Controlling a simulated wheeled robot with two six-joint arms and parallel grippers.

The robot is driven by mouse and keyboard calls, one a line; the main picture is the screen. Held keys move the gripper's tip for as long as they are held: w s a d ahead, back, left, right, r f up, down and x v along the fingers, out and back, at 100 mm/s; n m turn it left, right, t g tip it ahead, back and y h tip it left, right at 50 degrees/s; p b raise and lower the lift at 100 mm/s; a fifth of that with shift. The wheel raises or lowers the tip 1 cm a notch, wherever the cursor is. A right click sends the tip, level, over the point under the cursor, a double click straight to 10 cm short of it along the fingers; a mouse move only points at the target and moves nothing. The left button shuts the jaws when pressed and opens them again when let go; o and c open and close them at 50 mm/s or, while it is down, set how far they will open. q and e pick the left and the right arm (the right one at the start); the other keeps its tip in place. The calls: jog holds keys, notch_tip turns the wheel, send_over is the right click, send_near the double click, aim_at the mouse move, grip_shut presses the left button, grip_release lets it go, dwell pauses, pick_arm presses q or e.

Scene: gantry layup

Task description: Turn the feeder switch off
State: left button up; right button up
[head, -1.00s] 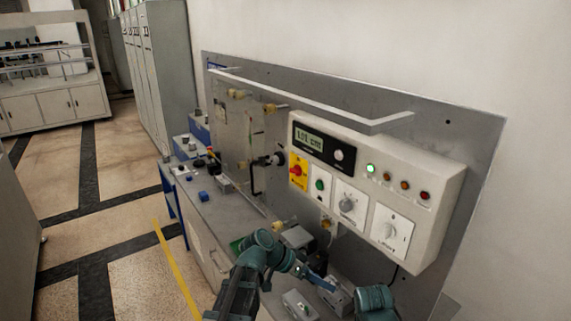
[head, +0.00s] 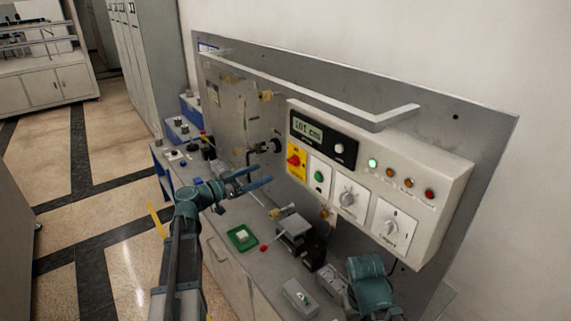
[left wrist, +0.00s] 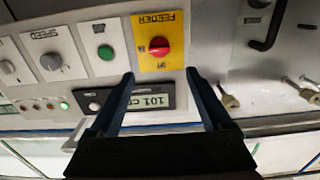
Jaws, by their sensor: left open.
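The feeder switch is a red rotary knob on a yellow plate (head: 295,161), at the left end of the control box. In the left wrist view, the red knob (left wrist: 159,47) and the plate's FEEDER label appear upside down; I cannot tell its setting surely. My left gripper (head: 264,175) is open and empty, a little left of and below the switch, apart from it. In the left wrist view its two fingers (left wrist: 160,73) point toward the yellow plate, with the knob between their lines. My right gripper is not in view.
The control box (head: 446,214) also carries a green button (head: 319,177), grey dials (head: 347,198), a display reading 101 cm (head: 308,130) and several lamps. A rail (head: 300,88) juts out above. Below, the bench holds a green tray (head: 242,238) and small blocks.

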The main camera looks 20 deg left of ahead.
aim_at(290, 162)
pick_arm(q)
jog(key=x, duration=1)
jog(key=shift+w+d, duration=0.2)
jog(key=shift+d, duration=0.05)
grip_shut()
